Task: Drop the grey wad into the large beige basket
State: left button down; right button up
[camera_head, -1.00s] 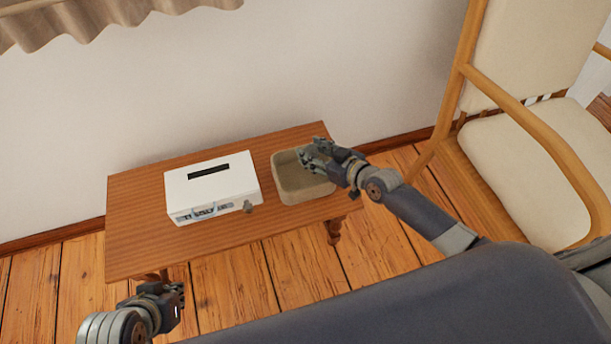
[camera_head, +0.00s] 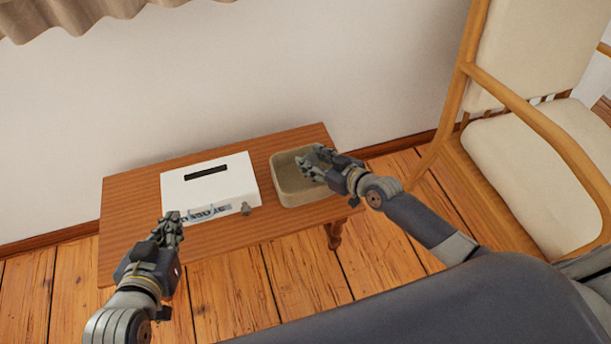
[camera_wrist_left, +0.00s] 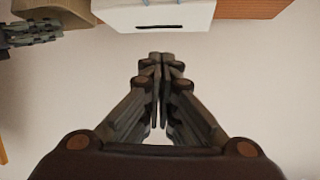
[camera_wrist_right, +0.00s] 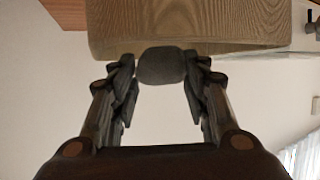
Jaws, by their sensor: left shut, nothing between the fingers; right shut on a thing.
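The grey wad (camera_wrist_right: 162,66) is a small rounded lump between the fingertips of my right gripper (camera_wrist_right: 162,72) in the right wrist view. In the head view my right gripper (camera_head: 308,162) is over the right part of the large beige basket (camera_head: 290,195) and hides part of it; I cannot make out the wad there. The basket's wall (camera_wrist_right: 190,25) shows just beyond the wad in the right wrist view. My left gripper (camera_head: 172,222) is shut and empty, at the front of the white box; it also shows in the left wrist view (camera_wrist_left: 160,65).
The white slotted box (camera_head: 225,178) stands left of the basket on the wooden table (camera_head: 130,200). A small grey-brown thing (camera_head: 246,209) is at the box's front right corner. A cushioned wooden chair (camera_head: 520,160) stands to the right. The table's left end is clear.

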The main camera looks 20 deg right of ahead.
pick_arm(q)
jog(key=shift+w+d+r+t, duration=0.1)
jog(key=shift+w+r+t, duration=0.2)
jog(key=shift+r, duration=0.1)
pick_arm(e)
jog(key=shift+f, duration=0.1)
jog(key=o, duration=1)
jog(key=shift+c, duration=0.2)
jog(key=v, duration=1.2)
jog(key=shift+f, duration=0.1)
